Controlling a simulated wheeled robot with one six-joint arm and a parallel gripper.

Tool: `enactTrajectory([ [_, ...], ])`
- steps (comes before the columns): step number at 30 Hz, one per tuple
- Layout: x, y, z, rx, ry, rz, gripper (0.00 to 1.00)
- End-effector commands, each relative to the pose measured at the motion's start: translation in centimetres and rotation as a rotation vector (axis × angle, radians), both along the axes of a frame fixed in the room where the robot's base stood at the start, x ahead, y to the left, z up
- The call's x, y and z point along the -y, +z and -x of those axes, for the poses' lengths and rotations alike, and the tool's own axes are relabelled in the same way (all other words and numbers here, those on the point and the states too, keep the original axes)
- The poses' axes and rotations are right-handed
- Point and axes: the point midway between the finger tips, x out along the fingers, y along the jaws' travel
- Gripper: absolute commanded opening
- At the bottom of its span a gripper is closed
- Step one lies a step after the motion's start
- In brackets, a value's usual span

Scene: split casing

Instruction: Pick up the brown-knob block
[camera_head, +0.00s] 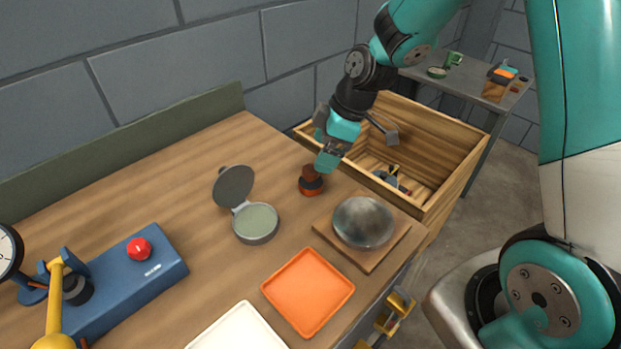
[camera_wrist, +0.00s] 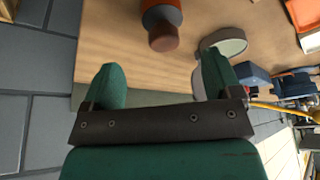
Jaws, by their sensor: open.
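The brown-knob block (camera_head: 312,185) stands upright on the wooden bench top, an orange and dark body with a brown knob on top. In the wrist view the block (camera_wrist: 163,16) shows at the top edge, partly cut off, with its brown knob towards me. My gripper (camera_head: 327,162) is above and just right of the block in the head view. In the wrist view my gripper (camera_wrist: 160,76) has its two green fingers apart with nothing between them. The block lies beyond the fingertips, apart from them.
A round hinged casing (camera_head: 255,224) stands open left of the block. A metal dome (camera_head: 363,222) on a wooden board is at its lower right. An orange tray (camera_head: 307,291) lies in front. A wooden crate (camera_head: 462,178) borders the bench. Bare bench lies behind the block.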

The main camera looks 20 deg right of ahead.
Motion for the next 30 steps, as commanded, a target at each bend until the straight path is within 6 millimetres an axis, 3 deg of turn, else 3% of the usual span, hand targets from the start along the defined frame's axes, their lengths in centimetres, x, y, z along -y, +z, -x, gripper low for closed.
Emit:
enactTrajectory([
  [3, -0.7, -1.8, -0.2, -0.003, 0.001, 0.000, 0.84],
  [11, -1.4, -3.7, -0.3, -0.003, 0.000, 0.000, 0.84],
  [18, -2.5, -7.0, -0.5, -0.003, 0.000, 0.000, 0.84],
  [27, -2.8, -7.8, -0.6, 0.001, -0.001, 0.000, 0.84],
  [28, -2.8, -7.7, -0.6, 0.001, -0.001, 0.000, 0.82],
  [30, -2.8, -7.7, -0.6, 0.001, -0.001, -0.001, 0.66],
])
